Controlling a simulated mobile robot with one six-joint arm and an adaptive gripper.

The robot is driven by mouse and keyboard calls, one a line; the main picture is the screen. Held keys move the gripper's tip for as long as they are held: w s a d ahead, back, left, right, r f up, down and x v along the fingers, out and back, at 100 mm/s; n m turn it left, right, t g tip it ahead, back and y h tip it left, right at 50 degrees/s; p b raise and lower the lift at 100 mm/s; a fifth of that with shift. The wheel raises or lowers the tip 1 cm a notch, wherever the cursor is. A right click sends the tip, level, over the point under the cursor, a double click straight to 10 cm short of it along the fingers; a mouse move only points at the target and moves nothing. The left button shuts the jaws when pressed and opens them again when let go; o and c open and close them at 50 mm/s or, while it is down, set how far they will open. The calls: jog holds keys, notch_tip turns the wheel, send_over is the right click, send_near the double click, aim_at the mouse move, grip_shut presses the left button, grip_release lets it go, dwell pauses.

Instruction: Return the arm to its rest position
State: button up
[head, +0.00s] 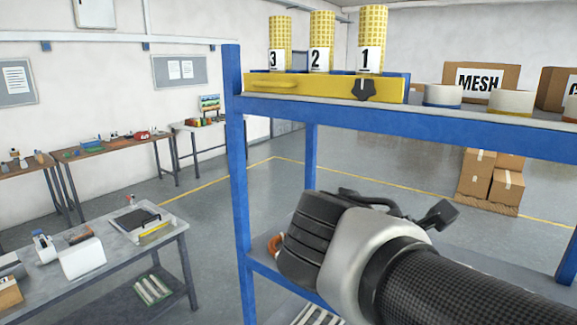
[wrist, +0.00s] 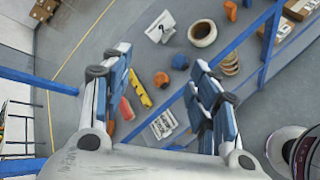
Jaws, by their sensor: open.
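My arm (head: 430,290) reaches in from the lower right of the head view, in front of the blue shelving rack. In that view its end covers part of the rack, and the fingers cannot be made out. In the wrist view my gripper (wrist: 160,62) has its two blue-and-grey fingers spread wide apart. Nothing is between them in their grasp; the items seen between them lie farther off, on a shelf below.
The blue rack (head: 240,180) carries a yellow holder (head: 300,88) with three numbered mesh rolls and a MESH box (head: 480,82). A white ring (wrist: 202,33) and a yellow tool (wrist: 140,88) lie below. A grey worktable (head: 100,255) stands left; floor between is open.

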jog(key=s+a+f+m+g+y+b, duration=0.1)
jog(key=s+f+m+b, duration=0.4)
jog(key=f, duration=0.5)
jog(key=s+a+f+m+g+y+b, duration=0.1)
jog(key=s+f+m+y+b, duration=0.3)
jog(key=f, duration=0.7)
jog(key=s+a+f+m+g+y+b, duration=0.1)
jog(key=s+a+f+m+y+b, duration=0.2)
jog(key=f, duration=0.7)
jog(key=s+m+b, duration=0.2)
jog(key=s+m, duration=0.2)
jog(key=shift+s+f+b, duration=0.3)
jog(key=shift+b, duration=0.05)
